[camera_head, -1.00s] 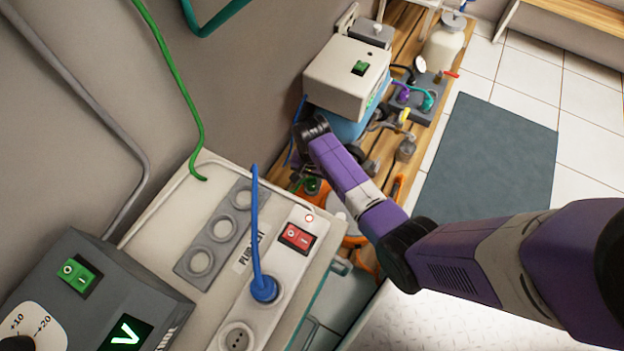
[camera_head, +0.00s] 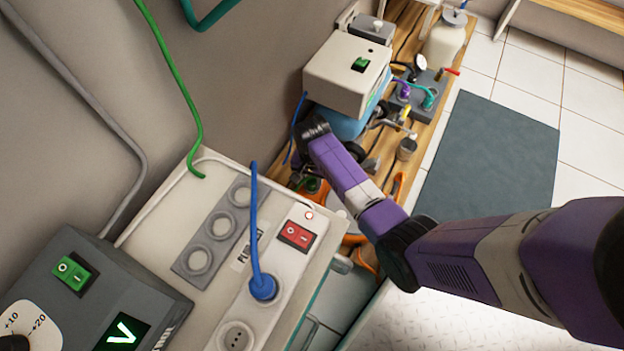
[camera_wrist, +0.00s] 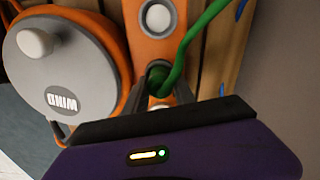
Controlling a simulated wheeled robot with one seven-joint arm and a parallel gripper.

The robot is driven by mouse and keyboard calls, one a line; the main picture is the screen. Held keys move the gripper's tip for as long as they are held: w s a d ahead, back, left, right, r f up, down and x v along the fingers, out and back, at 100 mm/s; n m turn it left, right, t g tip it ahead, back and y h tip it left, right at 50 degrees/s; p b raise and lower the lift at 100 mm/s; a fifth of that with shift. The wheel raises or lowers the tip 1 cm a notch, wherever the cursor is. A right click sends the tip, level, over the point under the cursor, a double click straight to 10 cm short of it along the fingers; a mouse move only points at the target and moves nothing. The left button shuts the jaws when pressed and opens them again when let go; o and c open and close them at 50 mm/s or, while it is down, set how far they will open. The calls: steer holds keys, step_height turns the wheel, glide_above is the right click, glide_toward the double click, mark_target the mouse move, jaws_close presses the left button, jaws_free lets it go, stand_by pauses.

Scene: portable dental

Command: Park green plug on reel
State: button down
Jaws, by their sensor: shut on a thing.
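In the wrist view, my gripper (camera_wrist: 160,88) is shut on the green plug (camera_wrist: 157,77), with one dark finger on each side of it. The green cord (camera_wrist: 196,38) rises from the plug to the upper right. The plug is over the orange panel of the reel (camera_wrist: 134,22), between two pale round sockets; I cannot tell whether it is seated. The reel's grey drum (camera_wrist: 50,62) with a pale knob is to the left. In the head view, the reel (camera_head: 362,258) is mostly hidden behind my arm and the cabinet.
A socket strip (camera_head: 275,270) on the cabinet holds a blue plug (camera_head: 263,287) and has a red switch (camera_head: 297,235). A pale box with a green switch (camera_head: 347,75) stands beyond my gripper. A dark mat (camera_head: 497,155) lies on the open floor.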

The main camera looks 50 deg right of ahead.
mark_target(312, 179)
steer(key=c, duration=1)
jaws_free()
steer(key=shift+o, duration=0.2)
steer(key=shift+r+p, duration=2.4)
steer(key=shift+r, duration=1.5)
